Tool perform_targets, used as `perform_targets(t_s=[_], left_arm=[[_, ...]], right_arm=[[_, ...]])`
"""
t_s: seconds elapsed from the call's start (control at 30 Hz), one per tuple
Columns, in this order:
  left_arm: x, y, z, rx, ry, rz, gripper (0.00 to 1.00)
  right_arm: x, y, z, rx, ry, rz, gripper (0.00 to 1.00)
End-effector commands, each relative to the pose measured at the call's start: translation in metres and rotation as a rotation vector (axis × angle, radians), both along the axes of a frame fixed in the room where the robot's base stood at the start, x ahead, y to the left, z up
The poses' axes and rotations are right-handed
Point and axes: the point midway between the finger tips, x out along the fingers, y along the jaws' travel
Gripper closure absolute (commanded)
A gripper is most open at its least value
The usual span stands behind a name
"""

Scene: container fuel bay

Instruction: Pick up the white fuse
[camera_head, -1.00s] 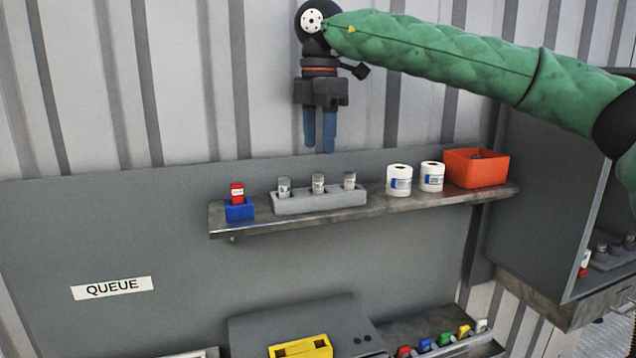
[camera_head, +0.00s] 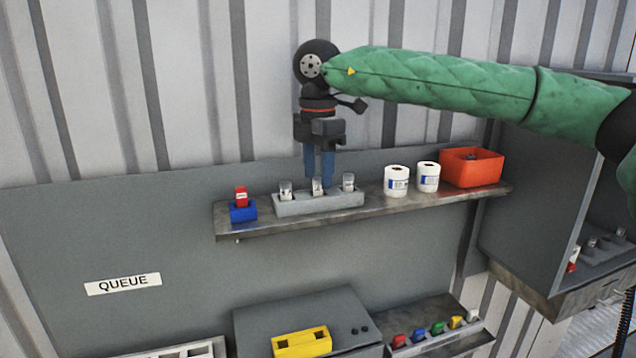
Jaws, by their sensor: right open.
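My right gripper (camera_head: 319,178) points straight down over the upper shelf, its two blue fingers open with a narrow gap. Its fingertips are at the middle one of three small clear-and-white cylinders (camera_head: 317,187) standing in a grey holder (camera_head: 345,201). I cannot tell whether the fingers are around this cylinder or behind it; nothing is visibly gripped. A white block-shaped fuse (camera_head: 472,316) stands at the right end of a row of coloured ones in the lower rack, well away from the gripper. My left gripper is out of view.
The shelf (camera_head: 385,207) also holds a red piece in a blue holder (camera_head: 243,213), two white rolls (camera_head: 396,182) and an orange bin (camera_head: 472,168). A grey cabinet (camera_head: 530,200) stands right.

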Motion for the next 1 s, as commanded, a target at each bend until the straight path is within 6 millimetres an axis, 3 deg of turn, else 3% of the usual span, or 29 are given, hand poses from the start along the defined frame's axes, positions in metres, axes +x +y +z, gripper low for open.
perform_targets(t_s=[0.2, 0.43, 0.67, 1.0], left_arm=[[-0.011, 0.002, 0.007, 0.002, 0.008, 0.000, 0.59], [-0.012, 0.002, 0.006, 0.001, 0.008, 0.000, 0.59], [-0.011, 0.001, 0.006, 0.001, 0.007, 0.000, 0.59], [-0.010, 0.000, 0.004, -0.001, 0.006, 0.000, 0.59]], right_arm=[[0.000, -0.001, -0.013, -0.001, 0.001, 0.000, 0.54], [0.000, 0.000, -0.014, 0.000, 0.000, 0.000, 0.54], [0.000, 0.000, -0.014, 0.000, 0.000, 0.000, 0.98], [0.000, 0.000, -0.014, 0.001, 0.001, 0.000, 1.00]])
